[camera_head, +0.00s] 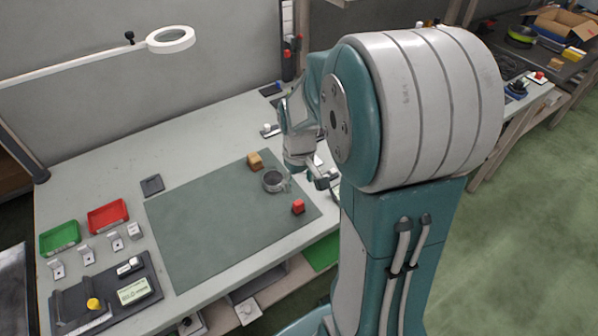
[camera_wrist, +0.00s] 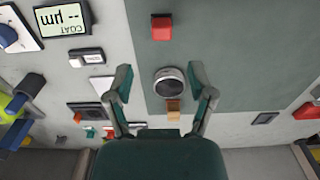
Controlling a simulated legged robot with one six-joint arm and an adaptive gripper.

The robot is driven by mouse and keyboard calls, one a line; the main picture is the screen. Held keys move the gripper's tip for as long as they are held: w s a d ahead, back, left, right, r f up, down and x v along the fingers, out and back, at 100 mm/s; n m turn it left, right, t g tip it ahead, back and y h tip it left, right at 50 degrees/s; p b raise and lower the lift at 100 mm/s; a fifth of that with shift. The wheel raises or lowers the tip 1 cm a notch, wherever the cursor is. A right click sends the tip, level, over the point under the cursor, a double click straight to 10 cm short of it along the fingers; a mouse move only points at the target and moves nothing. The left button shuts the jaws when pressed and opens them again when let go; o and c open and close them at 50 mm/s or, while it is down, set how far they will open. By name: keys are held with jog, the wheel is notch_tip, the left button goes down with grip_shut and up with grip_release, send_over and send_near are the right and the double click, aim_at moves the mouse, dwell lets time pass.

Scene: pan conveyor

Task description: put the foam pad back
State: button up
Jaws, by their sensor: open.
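No object is clearly marked as the foam pad. A tan-brown block (camera_head: 255,161) stands near the back edge of the green mat; it also shows in the wrist view (camera_wrist: 173,106). A small red block (camera_head: 298,207) lies near the mat's right edge, and in the wrist view (camera_wrist: 161,28) it is at the top. A round grey metal cup (camera_head: 273,181) stands between them. My gripper (camera_head: 322,181) is open and empty, raised beside the mat's right side. In the wrist view its fingers (camera_wrist: 163,90) frame the cup from above, apart from it.
The green mat (camera_head: 200,225) is mostly bare. Red (camera_head: 108,216) and green (camera_head: 60,237) trays and a dark tool tray (camera_head: 145,270) are at left. A lamp (camera_head: 171,40) overhangs the bench. A "COAT" display unit (camera_wrist: 62,19) is at the wrist view's upper left.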

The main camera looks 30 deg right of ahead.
jog(key=s+a+r+t, duration=0.2)
jog(key=s+a+r, duration=0.3)
jog(key=r, duration=0.3)
jog(key=s+a+r+t, duration=0.3)
jog(key=s+a+r, duration=0.2)
jog(key=s+r, duration=0.2)
jog(key=shift+s+a+r+t, duration=0.3)
jog(key=shift+s+a+r, duration=0.1)
jog(key=shift+r, duration=0.05)
jog(key=shift+d+m, duration=0.1)
jog(key=shift+m, duration=0.2)
